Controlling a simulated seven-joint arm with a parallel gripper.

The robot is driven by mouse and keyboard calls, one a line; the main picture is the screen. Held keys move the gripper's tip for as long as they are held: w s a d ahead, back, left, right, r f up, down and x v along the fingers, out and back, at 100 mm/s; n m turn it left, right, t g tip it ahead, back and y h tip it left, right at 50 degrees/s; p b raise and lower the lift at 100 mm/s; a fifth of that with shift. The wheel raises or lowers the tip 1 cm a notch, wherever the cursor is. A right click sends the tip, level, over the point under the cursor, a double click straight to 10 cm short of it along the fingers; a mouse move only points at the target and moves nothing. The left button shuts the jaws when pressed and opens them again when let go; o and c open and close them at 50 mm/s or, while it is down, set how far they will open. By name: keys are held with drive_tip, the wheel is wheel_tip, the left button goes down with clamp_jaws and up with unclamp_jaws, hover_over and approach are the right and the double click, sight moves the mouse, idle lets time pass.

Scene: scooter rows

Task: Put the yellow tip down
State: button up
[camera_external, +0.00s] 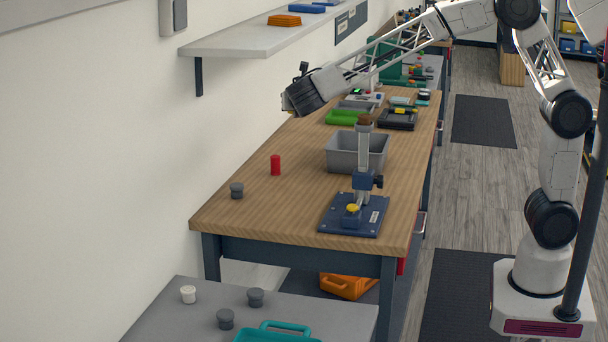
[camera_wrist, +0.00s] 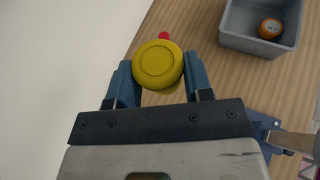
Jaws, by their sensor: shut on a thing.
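The yellow tip (camera_wrist: 158,64) is between the two blue fingers of my gripper (camera_wrist: 158,76) in the wrist view. Its round flat top faces the camera, and the fingers are closed on its sides. In the external view my arm's end is over the left side of the wooden table, high up near the wall. The fingers and the yellow tip cannot be made out there. A red cylinder (camera_external: 275,165) stands upright on the table; it also shows partly behind the yellow tip in the wrist view (camera_wrist: 164,36).
A grey bin (camera_external: 342,158) holds an orange round piece (camera_wrist: 270,28). A blue-based stand (camera_external: 368,223) with a yellow knob (camera_external: 352,208) is at the table's near right. A dark grey piece (camera_external: 236,189) is near the left edge. A shelf (camera_external: 250,38) juts from the wall.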

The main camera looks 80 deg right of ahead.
drive_tip(key=shift+s+d+n+t+y, duration=3.2)
drive_tip(key=shift+s+d+n, duration=0.7)
drive_tip(key=shift+s+d, duration=2.05)
drive_tip(key=shift+s+n+y, duration=2.3)
drive_tip(key=shift+s+y, duration=0.6)
drive_tip(key=shift+s, duration=2.25)
drive_tip(key=shift+t, duration=0.4)
drive_tip(key=f, duration=2.3)
drive_tip(key=shift+d+f, duration=0.1)
drive_tip(key=shift+d, duration=0.15)
drive_tip(key=shift+w, duration=0.15)
drive_tip(key=shift+w+d+f, duration=0.25)
drive_tip(key=shift+w+d, duration=0.35)
drive_tip(key=shift+w, duration=1.95)
drive_tip(key=shift+w+d+f, duration=0.25)
drive_tip(key=shift+w+d, duration=0.35)
drive_tip(key=shift+w, duration=2)
drive_tip(key=shift+w+d+f, duration=0.25)
drive_tip(key=shift+w+d, duration=0.35)
drive_tip(key=shift+w, duration=1.95)
